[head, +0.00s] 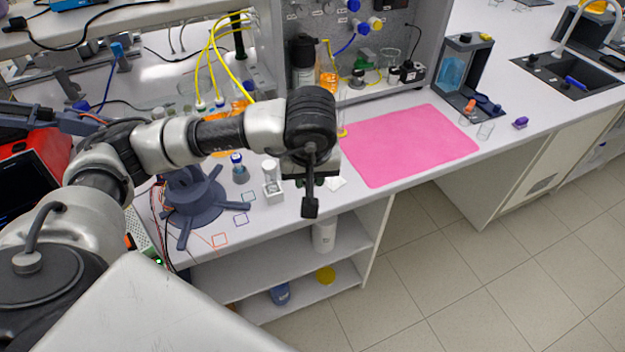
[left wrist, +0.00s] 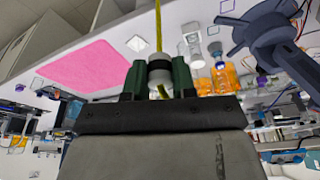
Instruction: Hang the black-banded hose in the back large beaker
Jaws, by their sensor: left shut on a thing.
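The hose runs straight away from the fingers, with a short yellow end showing at the grip. Several yellow hoses (head: 213,58) arch down at the back left toward beakers with orange liquid (head: 240,103). Orange beakers also show in the left wrist view (left wrist: 226,77). I cannot tell which is the back large one.
A blue-grey stand with splayed legs (head: 194,197) and a blue-capped bottle (head: 239,168) stand left of the gripper. A small white holder with a vial (head: 272,188) is close by. A pink mat (head: 405,145) lies clear at right. A pegboard (head: 395,38) rises behind.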

